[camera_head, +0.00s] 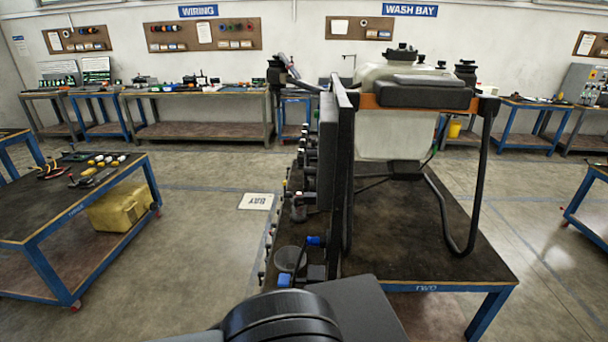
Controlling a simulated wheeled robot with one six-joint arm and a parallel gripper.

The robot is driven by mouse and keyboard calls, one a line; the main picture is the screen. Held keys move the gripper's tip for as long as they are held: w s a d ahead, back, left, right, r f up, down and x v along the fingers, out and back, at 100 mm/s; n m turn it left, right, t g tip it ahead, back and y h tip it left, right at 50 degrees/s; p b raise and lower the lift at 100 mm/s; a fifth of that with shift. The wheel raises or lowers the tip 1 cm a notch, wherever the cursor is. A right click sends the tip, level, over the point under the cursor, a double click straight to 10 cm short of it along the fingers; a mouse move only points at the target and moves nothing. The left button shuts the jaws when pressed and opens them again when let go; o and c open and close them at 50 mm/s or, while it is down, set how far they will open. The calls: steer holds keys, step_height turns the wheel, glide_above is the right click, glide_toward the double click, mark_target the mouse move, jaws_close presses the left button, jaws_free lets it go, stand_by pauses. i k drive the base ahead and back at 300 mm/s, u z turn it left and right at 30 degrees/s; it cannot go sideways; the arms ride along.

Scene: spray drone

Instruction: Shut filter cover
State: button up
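The spray drone stands on a blue-legged work table (440,270) at centre right. Its white tank (390,145) has a dark cap on top, an orange frame bar (368,102) and a black box (422,94) across the front. Black landing-gear tubes (470,215) reach down to the table. A tall dark panel (345,150) stands edge-on at the drone's left. A grey round part (290,259) and blue fittings lie low beside it. I cannot make out which part is the filter cover, or whether it is open. My gripper is not in view; only a dark link of my arm shows at the bottom.
A low blue table (75,205) with tools and a yellow container (118,208) stands at left. Benches line the back wall under the wiring and wash bay signs. The floor between the left table and the drone's table is clear, with a bay plate (256,201) on it.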

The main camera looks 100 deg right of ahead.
mark_target(313, 182)
steer(key=z, duration=1.15)
steer(key=i, duration=2)
steer(key=z, duration=1.7)
steer(key=i, duration=3.6)
steer(key=z, duration=4.05)
steer(key=i, duration=0.25)
steer(key=u, duration=0.15)
